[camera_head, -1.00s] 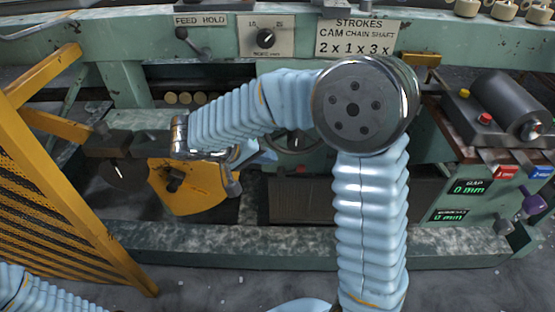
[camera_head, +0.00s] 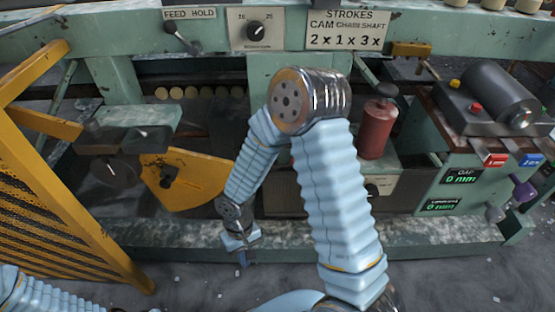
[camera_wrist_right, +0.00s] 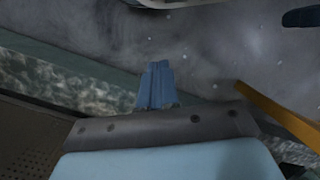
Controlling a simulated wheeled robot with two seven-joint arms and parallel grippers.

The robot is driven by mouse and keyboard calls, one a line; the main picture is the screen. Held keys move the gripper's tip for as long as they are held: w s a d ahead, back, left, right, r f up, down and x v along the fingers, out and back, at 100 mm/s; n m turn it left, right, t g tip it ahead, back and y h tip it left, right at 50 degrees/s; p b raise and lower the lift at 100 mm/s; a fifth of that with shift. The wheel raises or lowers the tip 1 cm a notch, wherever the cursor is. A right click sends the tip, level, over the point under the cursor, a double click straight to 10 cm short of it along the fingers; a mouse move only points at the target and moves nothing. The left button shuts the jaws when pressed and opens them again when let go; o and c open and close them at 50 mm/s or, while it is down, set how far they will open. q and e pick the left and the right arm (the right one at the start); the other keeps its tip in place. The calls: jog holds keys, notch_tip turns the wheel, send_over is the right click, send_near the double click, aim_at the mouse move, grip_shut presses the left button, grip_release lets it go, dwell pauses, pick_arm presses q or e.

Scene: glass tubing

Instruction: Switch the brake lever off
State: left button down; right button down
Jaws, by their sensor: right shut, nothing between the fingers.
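My right gripper (camera_head: 243,258) hangs low in front of the machine's lower rail in the head view, fingers pointing down. In the right wrist view its blue fingers (camera_wrist_right: 156,84) are together and empty, with grey floor beyond them. No lever marked as a brake can be read. A small lever (camera_head: 178,35) with a dark knob is below the FEED HOLD label, well above and left of the gripper. My right arm covers part of the machine's middle, so a lever could be hidden there. My left gripper is out of view.
A yellow mesh guard (camera_head: 62,170) stands at left, with a yellow plate (camera_head: 190,178) beside it. A red cylinder (camera_head: 376,133) stands right of my arm. A motor (camera_head: 498,92) and display panel (camera_head: 460,190) are farther right. Floor is open in front of the rail.

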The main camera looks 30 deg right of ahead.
jog(key=s+f+m+t+y, duration=0.2)
jog(key=s+f+t, duration=0.1)
jog(key=f, duration=0.5)
jog(key=shift+s+a+f+y, duration=0.25)
jog(key=shift+s+f+y, duration=0.05)
jog(key=shift+s+f, duration=0.1)
jog(key=shift+r, duration=0.1)
